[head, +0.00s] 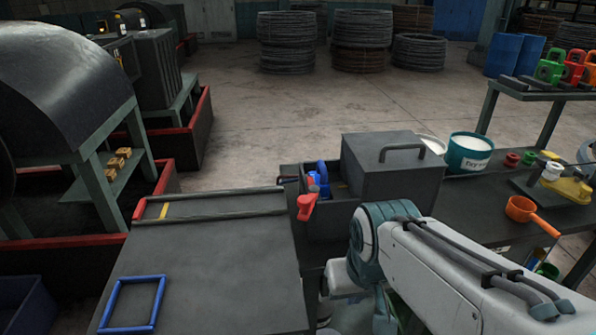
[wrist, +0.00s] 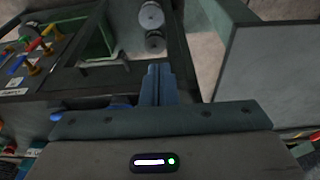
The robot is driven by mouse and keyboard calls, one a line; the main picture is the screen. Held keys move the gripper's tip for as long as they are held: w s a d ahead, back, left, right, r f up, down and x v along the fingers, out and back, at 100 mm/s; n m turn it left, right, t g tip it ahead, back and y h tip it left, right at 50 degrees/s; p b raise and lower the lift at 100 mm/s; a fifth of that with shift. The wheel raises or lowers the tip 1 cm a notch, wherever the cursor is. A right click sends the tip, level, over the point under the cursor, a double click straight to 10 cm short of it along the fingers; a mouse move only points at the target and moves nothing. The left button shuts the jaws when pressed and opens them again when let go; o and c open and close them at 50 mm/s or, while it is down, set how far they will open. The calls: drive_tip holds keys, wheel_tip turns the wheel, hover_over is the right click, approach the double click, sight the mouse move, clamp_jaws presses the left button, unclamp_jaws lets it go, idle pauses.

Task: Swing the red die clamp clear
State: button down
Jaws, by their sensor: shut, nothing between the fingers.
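A red lever-like part (head: 306,206), which looks like the die clamp, sticks out at the front left of the open die box (head: 330,222). It hangs tilted beside a blue part (head: 320,180) inside the box. My gripper shows in the wrist view (wrist: 158,84), its two dark fingers together and empty. In the head view the gripper is hidden behind my arm. The wrist view also shows small red, yellow and blue parts (wrist: 32,46) at the upper left; I cannot tell whether the red clamp is among them. The fingers are apart from them.
A grey lidded box (head: 390,170) with a handle stands right of the red part. A flat grey table top (head: 210,265) with a blue square frame (head: 133,304) lies to the left. A teal tub (head: 469,153) and an orange ladle (head: 522,211) are on the right bench.

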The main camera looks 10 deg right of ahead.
drive_tip(key=shift+s+a, duration=0.1)
drive_tip(key=w+a+r+n+g+y+p, duration=0.1)
drive_tip(key=w+a+r+n, duration=0.3)
drive_tip(key=w+r+n, duration=0.3)
drive_tip(key=w+a+r+n+g+y+p, duration=0.1)
drive_tip(key=w+a+r+n, duration=0.3)
drive_tip(key=w+r+n, duration=0.4)
drive_tip(key=w+r+y+p, duration=0.1)
drive_tip(key=w+r, duration=0.2)
drive_tip(key=w, duration=0.1)
drive_tip(key=shift+a+r+y, duration=0.25)
drive_tip(key=shift+y, duration=0.05)
wheel_tip(320, 180, down, 10)
drive_tip(key=p, duration=0.2)
drive_tip(key=shift+d+r, duration=0.25)
drive_tip(key=shift+d, duration=0.1)
